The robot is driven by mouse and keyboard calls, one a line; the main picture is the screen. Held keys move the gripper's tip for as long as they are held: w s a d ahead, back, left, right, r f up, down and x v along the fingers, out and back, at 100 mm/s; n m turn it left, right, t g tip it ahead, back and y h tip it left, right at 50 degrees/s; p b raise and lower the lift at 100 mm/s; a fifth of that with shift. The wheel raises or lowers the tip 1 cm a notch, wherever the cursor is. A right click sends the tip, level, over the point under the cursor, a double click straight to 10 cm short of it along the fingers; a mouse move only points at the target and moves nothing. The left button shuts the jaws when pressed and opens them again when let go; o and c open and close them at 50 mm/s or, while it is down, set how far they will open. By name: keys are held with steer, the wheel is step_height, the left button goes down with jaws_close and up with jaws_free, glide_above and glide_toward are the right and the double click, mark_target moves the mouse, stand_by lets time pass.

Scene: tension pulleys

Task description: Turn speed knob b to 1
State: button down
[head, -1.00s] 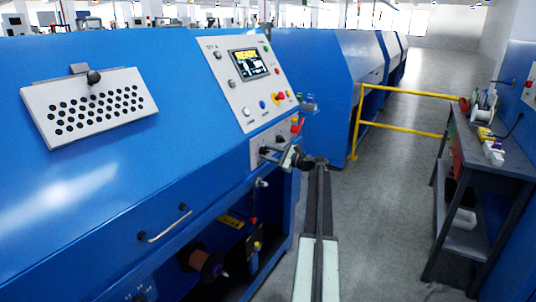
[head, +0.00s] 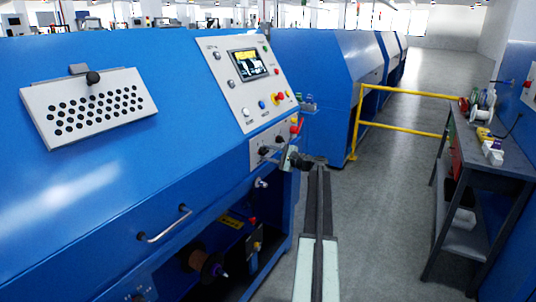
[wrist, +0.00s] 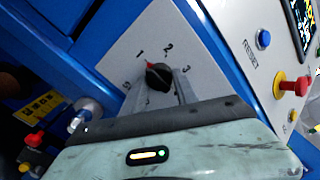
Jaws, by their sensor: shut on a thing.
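A black rotary knob (wrist: 158,76) with a red pointer mark sits on a pale plate printed 1, 2 and 3, with another mark at lower left. Its red mark points up and left, at or very near the 1. My gripper (wrist: 160,84) is shut on this knob, one finger on each side. In the head view, my gripper (head: 266,153) is at the small pale knob plate (head: 256,143) below the machine's control panel, and partly hides it. I cannot read a label naming the knob.
The sloping control panel (head: 233,92) above holds a lit screen (head: 248,64) and several buttons. A red and yellow stop button (wrist: 291,87) is right of the knob in the wrist view. A yellow rail (head: 405,131) and a dark workbench (head: 500,165) stand to the right, with open floor between.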

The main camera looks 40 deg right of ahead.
steer(key=c, duration=0.9)
jaws_free()
steer(key=shift+c, duration=0.2)
steer(key=v, duration=0.8)
steer(key=shift+f, duration=0.1)
